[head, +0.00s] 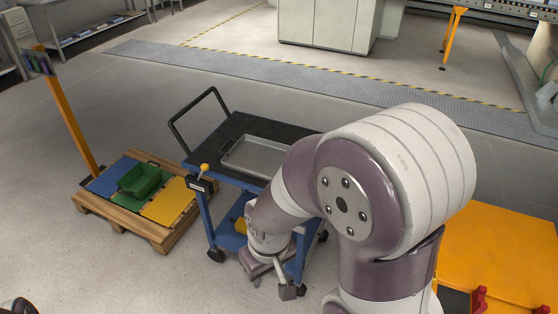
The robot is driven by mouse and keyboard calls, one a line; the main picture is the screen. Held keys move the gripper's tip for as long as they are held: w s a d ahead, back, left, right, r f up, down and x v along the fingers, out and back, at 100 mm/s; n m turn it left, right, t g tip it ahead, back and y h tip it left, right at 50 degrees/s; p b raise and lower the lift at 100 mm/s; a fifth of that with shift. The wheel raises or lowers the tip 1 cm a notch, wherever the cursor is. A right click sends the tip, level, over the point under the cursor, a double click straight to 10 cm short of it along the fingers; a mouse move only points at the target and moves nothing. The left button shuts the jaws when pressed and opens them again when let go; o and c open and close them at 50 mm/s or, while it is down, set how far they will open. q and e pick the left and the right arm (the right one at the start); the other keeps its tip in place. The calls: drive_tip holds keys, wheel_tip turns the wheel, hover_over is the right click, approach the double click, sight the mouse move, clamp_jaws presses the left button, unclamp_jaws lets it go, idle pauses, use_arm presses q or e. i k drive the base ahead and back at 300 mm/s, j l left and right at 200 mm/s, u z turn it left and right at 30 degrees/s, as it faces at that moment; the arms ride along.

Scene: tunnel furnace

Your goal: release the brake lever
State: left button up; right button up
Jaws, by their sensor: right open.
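The brake lever (203,170) has a yellow knob and stands at the left front corner of a blue cart (205,209), above a dark bracket. My right gripper (272,281) hangs low in front of the cart, to the right of the lever and below it. Its fingers are apart and I see nothing between them. It is clear of the lever. My right arm covers the right part of the cart. My left gripper is not in view.
A grey metal tray (228,163) lies on the cart's black top. A black push handle (173,127) rises at the cart's left. A wooden pallet (150,229) with coloured panels and a green bin (143,179) is at left. An orange platform (500,250) is at right.

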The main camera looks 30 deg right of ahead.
sight(204, 167)
drive_tip(key=z, duration=0.5)
drive_tip(key=i+l, duration=0.85)
drive_tip(key=i, duration=0.25)
drive_tip(key=l+z, duration=0.05)
